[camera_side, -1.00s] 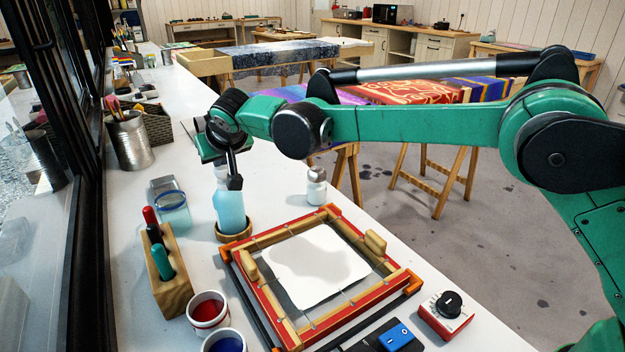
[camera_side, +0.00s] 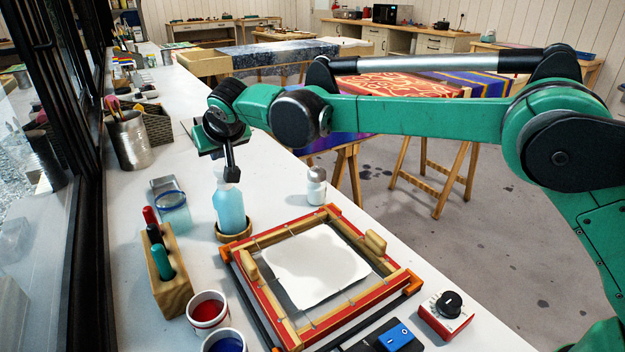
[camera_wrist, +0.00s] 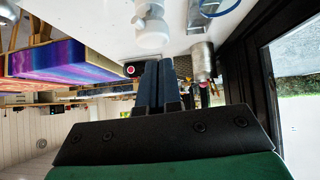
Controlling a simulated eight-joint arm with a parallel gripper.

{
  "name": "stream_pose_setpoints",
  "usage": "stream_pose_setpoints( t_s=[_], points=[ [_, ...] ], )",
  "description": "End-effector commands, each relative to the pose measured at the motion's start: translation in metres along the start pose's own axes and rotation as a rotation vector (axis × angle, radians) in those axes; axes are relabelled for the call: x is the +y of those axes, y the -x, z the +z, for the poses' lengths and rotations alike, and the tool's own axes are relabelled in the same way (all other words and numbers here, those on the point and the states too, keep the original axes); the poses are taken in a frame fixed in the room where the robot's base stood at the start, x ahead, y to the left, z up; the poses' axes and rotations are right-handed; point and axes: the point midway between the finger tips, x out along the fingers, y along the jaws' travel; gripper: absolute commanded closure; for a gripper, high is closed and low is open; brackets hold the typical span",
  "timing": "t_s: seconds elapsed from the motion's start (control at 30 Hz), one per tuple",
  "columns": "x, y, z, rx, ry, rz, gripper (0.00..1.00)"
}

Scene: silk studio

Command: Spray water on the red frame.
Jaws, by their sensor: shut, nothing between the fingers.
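A spray bottle with light blue liquid (camera_side: 230,212) stands upright in a round wooden holder (camera_side: 235,236) on the white bench. My gripper (camera_side: 232,173) is shut and empty, at the bottle's top in the side view; I cannot tell whether it touches the bottle. The gripper hides part of the bottle's head. In the wrist view the shut fingers (camera_wrist: 158,85) point away from the camera and hold nothing. The red frame (camera_side: 318,277) lies flat to the right of the bottle, with wooden inner bars and a white sheet (camera_side: 316,266) inside it.
A small white bottle (camera_side: 316,186) stands behind the frame. A glass jar (camera_side: 174,213), a wooden block with pens (camera_side: 172,286), red (camera_side: 207,311) and blue (camera_side: 224,343) paint pots stand left of it. A red box with a black dial (camera_side: 447,314) sits at right. Windows line the left.

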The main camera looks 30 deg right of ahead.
Motion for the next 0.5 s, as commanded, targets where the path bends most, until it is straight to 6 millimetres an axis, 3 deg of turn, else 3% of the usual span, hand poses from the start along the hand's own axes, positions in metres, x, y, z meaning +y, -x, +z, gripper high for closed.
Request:
stream_pose_setpoints(
  t_s=[0.03, 0.3, 0.5],
  points=[
    [0.000, 0.010, -0.007, 0.004, 0.002, -0.002, 1.00],
    [-0.001, 0.065, -0.006, 0.005, 0.004, -0.002, 1.00],
    [-0.001, 0.095, -0.007, 0.007, 0.005, -0.001, 1.00]
  ],
)
